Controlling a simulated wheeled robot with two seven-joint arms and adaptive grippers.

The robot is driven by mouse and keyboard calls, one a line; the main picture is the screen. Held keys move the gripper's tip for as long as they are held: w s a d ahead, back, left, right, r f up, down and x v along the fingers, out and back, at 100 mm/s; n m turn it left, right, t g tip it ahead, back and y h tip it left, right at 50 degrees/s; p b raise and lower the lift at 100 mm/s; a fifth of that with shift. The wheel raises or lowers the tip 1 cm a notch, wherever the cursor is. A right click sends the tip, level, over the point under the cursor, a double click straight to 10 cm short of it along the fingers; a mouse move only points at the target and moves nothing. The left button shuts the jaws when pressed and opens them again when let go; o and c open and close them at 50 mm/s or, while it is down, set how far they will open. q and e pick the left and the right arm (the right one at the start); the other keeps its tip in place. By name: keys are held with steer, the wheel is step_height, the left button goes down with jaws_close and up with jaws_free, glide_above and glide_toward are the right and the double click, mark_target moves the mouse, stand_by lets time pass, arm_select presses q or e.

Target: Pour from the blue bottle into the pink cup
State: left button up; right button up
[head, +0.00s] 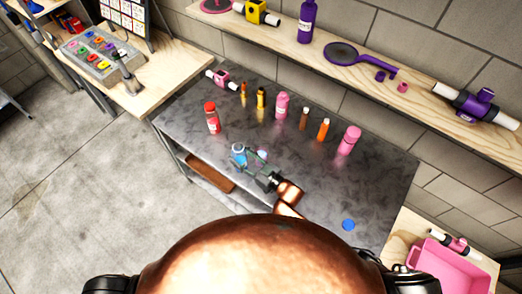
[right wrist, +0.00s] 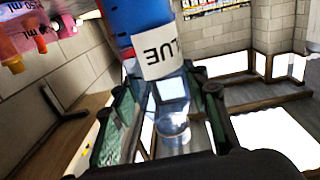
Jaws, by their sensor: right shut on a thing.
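My right gripper (head: 250,163) is shut on the blue bottle (head: 238,152) above the front left part of the grey table. In the right wrist view the bottle (right wrist: 160,62) stands between the two green-black fingers (right wrist: 165,118), with blue at its top, a white label reading BLUE and a clear lower part. A small pale pink-lilac thing (head: 262,155) shows just right of the bottle, partly hidden by the gripper. I cannot tell surely whether it is the pink cup. My left gripper is out of view.
The grey table (head: 385,185) holds a red-capped bottle (head: 212,118), pink bottles (head: 350,139) and several small orange and brown bottles. A blue cap (head: 348,224) lies at the right. A wooden shelf (head: 300,48) runs behind; a pink bin (head: 445,270) is lower right.

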mark_target(246, 164)
steer(key=shift+f, duration=0.1)
stand_by(0.3)
step_height(246, 164, down, 5)
steer(key=b, duration=0.4)
steer(key=shift+b, duration=0.4)
steer(key=shift+d+m, duration=0.1)
steer(key=shift+m, duration=0.2)
steer(key=shift+w+d+r+m+t+y+b, duration=0.1)
steer(key=shift+d+m+t+y+b, duration=0.1)
steer(key=shift+m+b, duration=0.55)
steer(key=shift+w+d+r+m+t+y+b, duration=0.1)
steer(key=shift+m+t+b, duration=0.1)
steer(key=shift+m+b, duration=0.55)
steer(key=shift+w+d+f+m+t+b, duration=0.15)
steer(key=shift+m+b, duration=0.25)
steer(key=shift+m, duration=0.25)
steer(key=shift+d+f+m+t+b, duration=0.1)
steer(key=shift+m+t+b, duration=0.1)
steer(key=shift+m+b, duration=0.4)
steer(key=shift+w+d+f+m+t+b, duration=0.15)
steer(key=shift+m+b, duration=0.1)
steer(key=shift+m, duration=0.5)
steer(key=shift+r+m, duration=0.35)
steer(key=shift+m, duration=0.25)
steer(key=shift+s+a+r+m+t, duration=0.2)
steer(key=shift+m+t, duration=0.1)
steer(key=shift+m, duration=0.45)
steer(key=shift+s+a+r+m+t, duration=0.1)
steer(key=shift+r+m+t, duration=0.15)
steer(key=shift+m, duration=0.5)
